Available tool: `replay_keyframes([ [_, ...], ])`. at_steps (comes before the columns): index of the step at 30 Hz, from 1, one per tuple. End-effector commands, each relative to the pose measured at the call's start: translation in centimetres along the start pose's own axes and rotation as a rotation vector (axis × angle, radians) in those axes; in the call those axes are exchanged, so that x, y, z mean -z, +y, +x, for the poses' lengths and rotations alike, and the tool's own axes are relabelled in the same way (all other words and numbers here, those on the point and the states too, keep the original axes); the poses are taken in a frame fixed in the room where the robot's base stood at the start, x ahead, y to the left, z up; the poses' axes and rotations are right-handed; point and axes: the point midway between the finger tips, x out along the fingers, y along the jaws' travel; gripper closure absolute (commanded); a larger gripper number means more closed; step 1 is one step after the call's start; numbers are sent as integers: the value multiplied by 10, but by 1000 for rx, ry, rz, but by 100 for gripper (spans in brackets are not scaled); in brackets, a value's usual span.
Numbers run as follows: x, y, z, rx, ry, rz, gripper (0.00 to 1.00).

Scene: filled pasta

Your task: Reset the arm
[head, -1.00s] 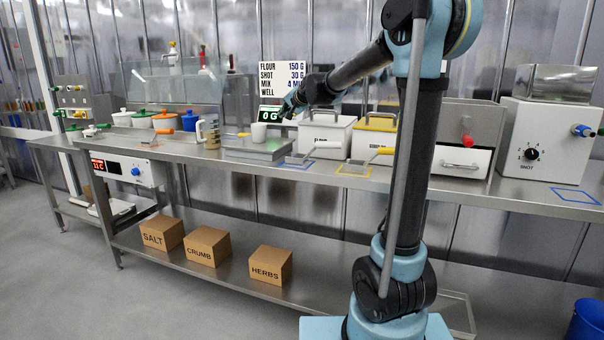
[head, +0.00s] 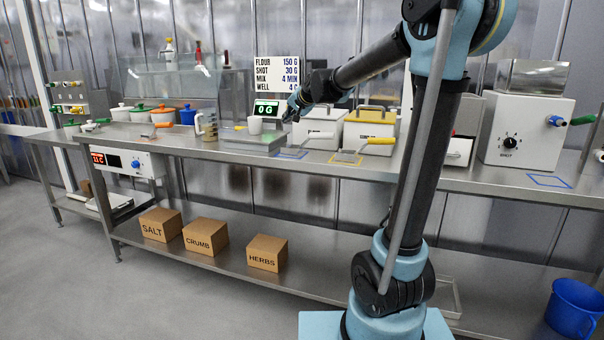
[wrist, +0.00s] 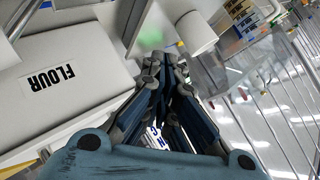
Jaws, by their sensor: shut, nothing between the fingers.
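My arm rises on the right of the head view and reaches left over the steel counter. My gripper (head: 291,113) is at its end, above the counter, just right of a white cup (head: 254,126) and the scale's green display (head: 265,109). In the wrist view the fingers of my gripper (wrist: 168,66) are together and hold nothing. A white box labelled FLOUR (wrist: 68,85) is to their left in that view. In the head view my gripper appears clear of the counter top, but I cannot tell its exact height.
White and yellow-topped bins (head: 370,130) with handled scoops stand right of the scale. A jug (head: 207,126) and several lidded pots are left of it. A shot machine (head: 527,130) stands far right. Cardboard boxes (head: 205,236) sit on the lower shelf. A blue bucket (head: 575,308) is at lower right.

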Motion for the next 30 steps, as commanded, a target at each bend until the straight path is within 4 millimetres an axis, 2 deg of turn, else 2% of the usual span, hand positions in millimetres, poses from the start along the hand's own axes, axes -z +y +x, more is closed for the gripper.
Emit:
replay_keyframes([
  [5,-22,36,-31,-61,-37,-51,100],
  [14,-85,126,-103,-212,-145,-171,100],
  [23,-167,221,-174,-368,-284,-277,100],
  [30,-240,295,-225,-487,-411,-342,100],
])
